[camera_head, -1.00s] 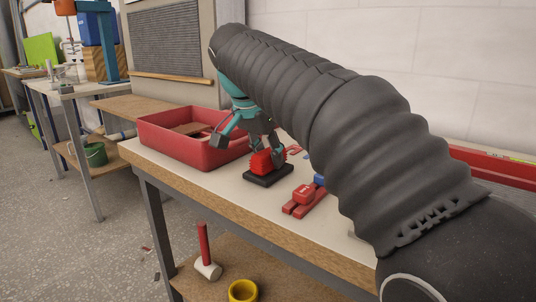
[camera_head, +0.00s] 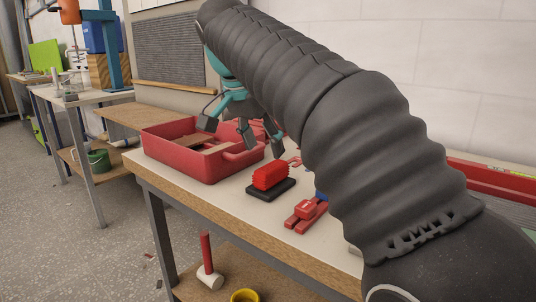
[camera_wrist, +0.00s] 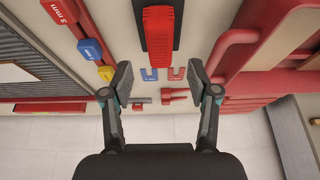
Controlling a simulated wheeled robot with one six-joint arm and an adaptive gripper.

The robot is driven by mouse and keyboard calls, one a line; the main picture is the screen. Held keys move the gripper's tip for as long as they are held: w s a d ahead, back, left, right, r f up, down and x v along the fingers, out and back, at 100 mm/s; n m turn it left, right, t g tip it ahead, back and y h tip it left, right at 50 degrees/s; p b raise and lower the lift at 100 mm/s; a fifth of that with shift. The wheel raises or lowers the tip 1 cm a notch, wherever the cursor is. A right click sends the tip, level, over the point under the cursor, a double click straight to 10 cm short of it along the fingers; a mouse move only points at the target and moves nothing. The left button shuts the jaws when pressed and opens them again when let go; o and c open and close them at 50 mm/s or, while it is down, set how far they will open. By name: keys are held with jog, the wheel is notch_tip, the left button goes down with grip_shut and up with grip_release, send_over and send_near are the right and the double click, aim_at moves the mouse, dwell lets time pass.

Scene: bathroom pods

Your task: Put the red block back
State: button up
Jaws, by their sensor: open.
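The red block (camera_head: 271,175), with a ridged surface, sits on a black base (camera_head: 262,191) on the workbench. It also shows at the top of the wrist view (camera_wrist: 158,35), upright against the black base (camera_wrist: 140,14). My gripper (camera_head: 241,131) is open and empty, above and behind the block, near the red tray's right end. In the wrist view its two fingers (camera_wrist: 160,84) are spread wide, and the block lies beyond them, apart from both. Part of my gripper is hidden behind my arm in the head view.
A red tray (camera_head: 175,163) stands left of the block. Red and blue pieces (camera_head: 306,214) lie to its right. The wrist view shows blue and red U-shaped pieces (camera_wrist: 149,74) and labelled gauge blocks (camera_wrist: 90,48). A mallet (camera_head: 209,278) is on the lower shelf.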

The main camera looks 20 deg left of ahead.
jog(key=shift+p+v, duration=0.7)
jog(key=shift+v, duration=1.85)
